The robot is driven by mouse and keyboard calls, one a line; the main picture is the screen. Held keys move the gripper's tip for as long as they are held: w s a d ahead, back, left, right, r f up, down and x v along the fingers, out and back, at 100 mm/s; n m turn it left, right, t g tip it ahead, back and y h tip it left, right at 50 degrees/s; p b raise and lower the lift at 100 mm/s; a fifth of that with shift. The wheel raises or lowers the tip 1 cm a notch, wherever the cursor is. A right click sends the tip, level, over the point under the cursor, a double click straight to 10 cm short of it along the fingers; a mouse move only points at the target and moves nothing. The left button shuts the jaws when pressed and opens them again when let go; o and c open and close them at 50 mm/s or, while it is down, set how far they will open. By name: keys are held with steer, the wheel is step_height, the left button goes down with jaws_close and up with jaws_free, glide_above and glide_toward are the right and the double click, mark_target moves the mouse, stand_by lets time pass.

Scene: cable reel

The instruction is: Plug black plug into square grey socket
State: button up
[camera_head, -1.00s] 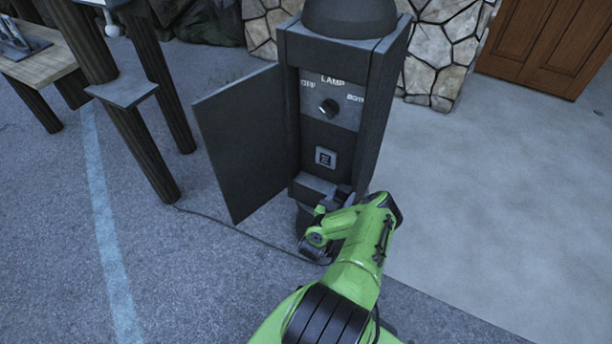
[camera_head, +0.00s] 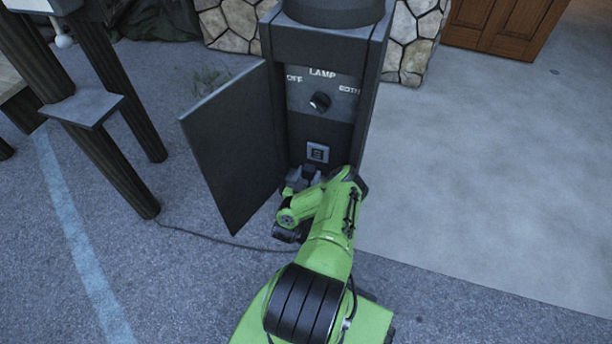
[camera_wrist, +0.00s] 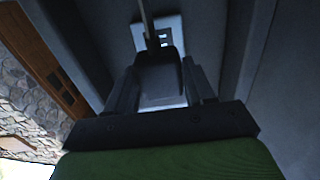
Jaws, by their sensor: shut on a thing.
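The square grey socket (camera_head: 317,152) is on the inner face of the dark pedestal, below the lamp knob. It also shows in the wrist view (camera_wrist: 172,34), partly covered by the plug and its cable. My gripper (camera_wrist: 158,84) is shut on the black plug (camera_wrist: 158,72), which points toward the socket. The plug looks close to the socket but apart from it; its front end is hidden. In the head view my gripper (camera_head: 301,180) is just below and left of the socket, and the plug is hard to make out there.
The pedestal's open door (camera_head: 236,150) stands left of my arm. The lamp knob (camera_head: 320,101) sits above the socket. A dark cable (camera_head: 215,238) runs over the ground to the left. A post stand (camera_head: 85,108) is farther left; the paving at right is clear.

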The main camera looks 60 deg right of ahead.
mark_target(317, 155)
steer(key=shift+w+d+f+b, duration=0.1)
steer(key=shift+w+d+b, duration=0.1)
steer(key=shift+d+b, duration=1.1)
steer(key=shift+w+d+f+b, duration=0.1)
steer(key=shift+w+d+b, duration=0.05)
steer(key=shift+d+b, duration=1.1)
steer(key=shift+d+r, duration=0.2)
steer(key=shift+d, duration=0.05)
steer(key=shift+p, duration=1.1)
steer(key=shift+w+d, duration=0.1)
steer(key=shift+d, duration=0.35)
steer(key=o, duration=1.1)
steer(key=shift+c, duration=0.2)
steer(key=shift+f+b, duration=0.1)
steer(key=shift+b, duration=0.2)
